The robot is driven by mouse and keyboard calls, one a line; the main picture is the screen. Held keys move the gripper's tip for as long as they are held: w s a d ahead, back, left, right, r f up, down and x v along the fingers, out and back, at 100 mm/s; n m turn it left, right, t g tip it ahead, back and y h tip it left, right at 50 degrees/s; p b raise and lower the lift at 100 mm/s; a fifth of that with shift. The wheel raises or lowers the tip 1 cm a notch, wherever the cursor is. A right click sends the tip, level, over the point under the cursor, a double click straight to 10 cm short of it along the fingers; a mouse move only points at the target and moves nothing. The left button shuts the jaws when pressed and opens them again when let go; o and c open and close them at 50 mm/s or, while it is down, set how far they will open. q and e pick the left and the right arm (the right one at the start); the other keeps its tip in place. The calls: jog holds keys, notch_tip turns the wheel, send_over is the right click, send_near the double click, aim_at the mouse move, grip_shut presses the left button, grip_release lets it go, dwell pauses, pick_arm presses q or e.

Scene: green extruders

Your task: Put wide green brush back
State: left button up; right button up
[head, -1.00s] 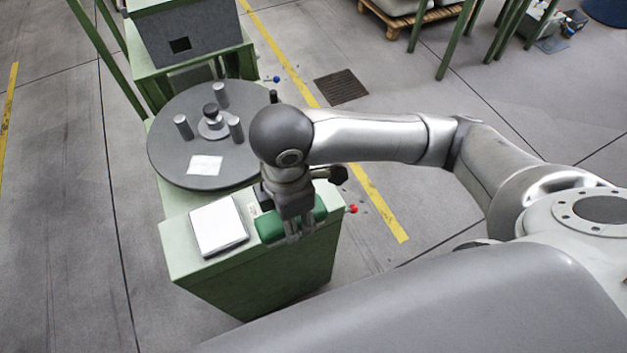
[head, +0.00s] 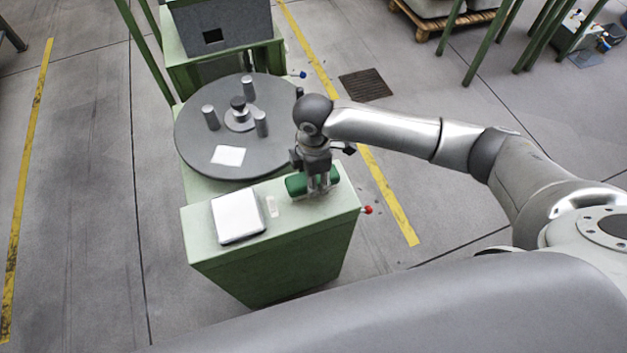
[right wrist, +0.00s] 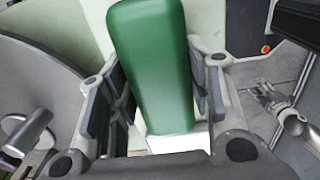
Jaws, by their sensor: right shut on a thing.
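The wide green brush (head: 298,186) is a dark green block at the right end of the light green cabinet top (head: 290,222). My right gripper (head: 319,188) comes down over it from above, with its fingers on either side. In the right wrist view the brush (right wrist: 152,60) stretches between the two fingers, and my right gripper (right wrist: 160,95) is shut on it. A white part shows under its near end. I cannot tell whether the brush touches the cabinet top. My left gripper is not in view.
Behind stands a round grey turntable (head: 200,150) with upright pegs. A red knob (head: 368,210) sticks out at the cabinet's right side.

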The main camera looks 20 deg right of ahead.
jog(key=shift+s+f, duration=0.1)
jog(key=shift+f, duration=1.05)
jog(key=shift+f, duration=0.1)
jog(key=o, duration=1)
notch_tip(320, 180, up, 12)
jog(key=shift+a+r+b, duration=0.1)
jog(key=shift+r+b, duration=0.05)
jog(key=shift+b, duration=0.6)
